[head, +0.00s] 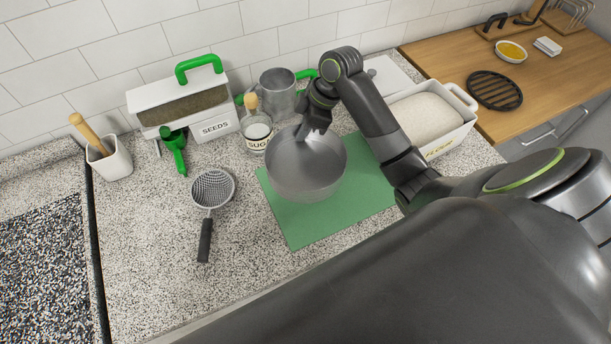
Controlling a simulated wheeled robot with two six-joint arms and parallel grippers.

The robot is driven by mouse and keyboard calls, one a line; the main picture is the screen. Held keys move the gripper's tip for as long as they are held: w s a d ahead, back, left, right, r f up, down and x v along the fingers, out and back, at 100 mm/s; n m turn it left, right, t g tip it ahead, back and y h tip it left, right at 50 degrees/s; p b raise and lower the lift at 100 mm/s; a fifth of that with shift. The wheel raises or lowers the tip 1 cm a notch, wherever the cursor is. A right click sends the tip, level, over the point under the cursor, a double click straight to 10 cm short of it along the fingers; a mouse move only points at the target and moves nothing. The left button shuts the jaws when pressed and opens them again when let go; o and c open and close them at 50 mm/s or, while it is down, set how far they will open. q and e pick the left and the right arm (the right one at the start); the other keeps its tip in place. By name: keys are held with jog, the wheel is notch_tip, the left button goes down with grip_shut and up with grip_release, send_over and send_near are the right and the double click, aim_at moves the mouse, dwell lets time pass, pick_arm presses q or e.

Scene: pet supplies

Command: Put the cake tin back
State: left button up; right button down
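A round, deep grey metal vessel (306,176), the only thing here that looks like the cake tin, is over the green mat (300,232). Its open top faces up. I cannot tell whether it rests on the mat or is slightly raised. My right gripper (312,131) points down at the vessel's back rim, with its fingertips at or just inside the rim. Whether the fingers are closed on the rim is not clear. My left gripper is out of view.
A sugar jar (257,138), a metal jug (278,97) and a seeds box (215,127) stand behind. A strainer (212,190) lies left of the mat. A flour container (425,122) stands right, partly behind my arm. The front left counter (150,250) is clear.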

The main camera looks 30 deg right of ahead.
aim_at(319, 140)
jog(key=shift+s+a+f, duration=0.15)
jog(key=shift+s+a, duration=0.1)
jog(key=shift+a, duration=0.05)
notch_tip(319, 140, down, 9)
jog(key=shift+f+p, duration=0.1)
jog(key=shift+p, duration=1.05)
jog(key=shift+f, duration=0.3)
jog(key=shift+f, duration=0.15)
jog(key=c, duration=1.6)
grip_release()
jog(key=shift+c, duration=0.2)
jog(key=b+v, duration=0.2)
jog(key=v, duration=0.9)
jog(key=shift+w+b, duration=0.15)
jog(key=shift+b, duration=0.25)
jog(key=shift+d+r, duration=0.2)
jog(key=shift+r, duration=0.45)
